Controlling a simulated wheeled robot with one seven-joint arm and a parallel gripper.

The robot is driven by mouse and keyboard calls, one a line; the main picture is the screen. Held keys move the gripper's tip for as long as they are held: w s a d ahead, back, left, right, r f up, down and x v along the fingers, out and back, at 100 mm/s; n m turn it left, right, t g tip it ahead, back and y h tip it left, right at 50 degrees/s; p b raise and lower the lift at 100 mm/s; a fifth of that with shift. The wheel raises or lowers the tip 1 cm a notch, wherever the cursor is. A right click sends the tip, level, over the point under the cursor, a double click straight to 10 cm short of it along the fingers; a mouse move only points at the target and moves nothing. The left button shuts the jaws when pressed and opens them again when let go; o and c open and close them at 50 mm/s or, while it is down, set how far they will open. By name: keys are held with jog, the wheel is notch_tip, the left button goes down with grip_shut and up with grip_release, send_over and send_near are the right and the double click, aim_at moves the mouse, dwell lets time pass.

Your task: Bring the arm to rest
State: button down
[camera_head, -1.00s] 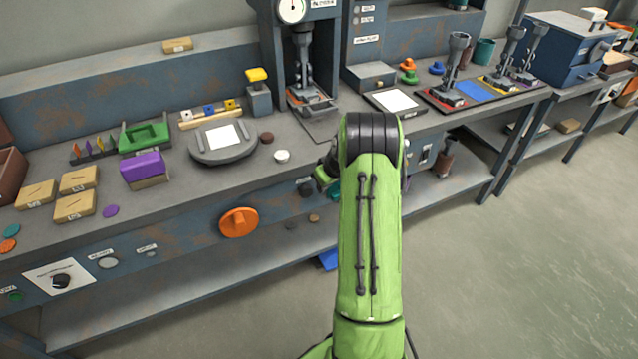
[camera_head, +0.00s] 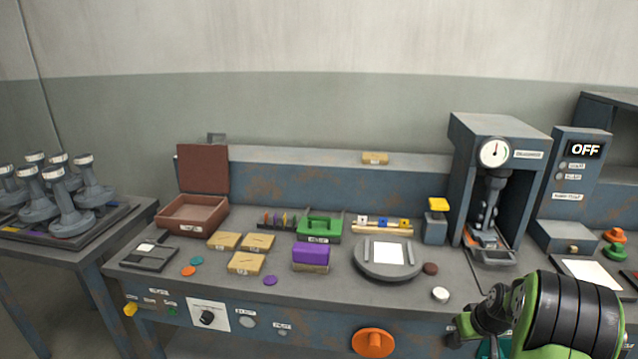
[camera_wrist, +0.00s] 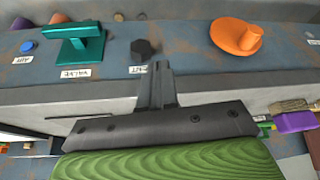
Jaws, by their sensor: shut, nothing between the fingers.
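My green and black arm stands at the lower right of the head view, in front of the bench. Its gripper is hidden there behind or below the wrist. In the wrist view my gripper (camera_wrist: 158,75) is shut and empty, its dark fingers together in front of the bench's front panel. A teal valve handle (camera_wrist: 80,45), a black knob (camera_wrist: 143,48) and an orange handwheel (camera_wrist: 237,37) show on the panel, apart from the fingers. The orange handwheel also shows in the head view (camera_head: 373,342), left of my arm.
The bench (camera_head: 330,285) carries a round plate fixture (camera_head: 388,274), a purple block (camera_head: 311,253), a brown open case (camera_head: 192,213) and a press (camera_head: 496,190) with a gauge. A panel at right reads OFF (camera_head: 585,150). A side table with several grey stands (camera_head: 70,215) is at left.

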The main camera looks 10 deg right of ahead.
jog(key=s+a+r+n+p, duration=0.1)
jog(key=s+a+r+p, duration=0.3)
jog(key=a+r, duration=0.65)
jog(key=s+a+r+p, duration=0.2)
jog(key=s+a+r, duration=0.4)
jog(key=r, duration=0.7)
jog(key=s+a+r+p, duration=0.2)
jog(key=s+a+r, duration=0.1)
jog(key=s, duration=0.5)
jog(key=s+a+r+p, duration=0.2)
jog(key=s+a+r, duration=0.1)
jog(key=s+a, duration=0.2)
jog(key=s, duration=0.2)
jog(key=shift+s+a+t, duration=0.3)
jog(key=shift+s+t, duration=0.05)
jog(key=shift+t, duration=0.05)
jog(key=c, duration=1.8)
grip_release()
jog(key=shift+c, duration=0.2)
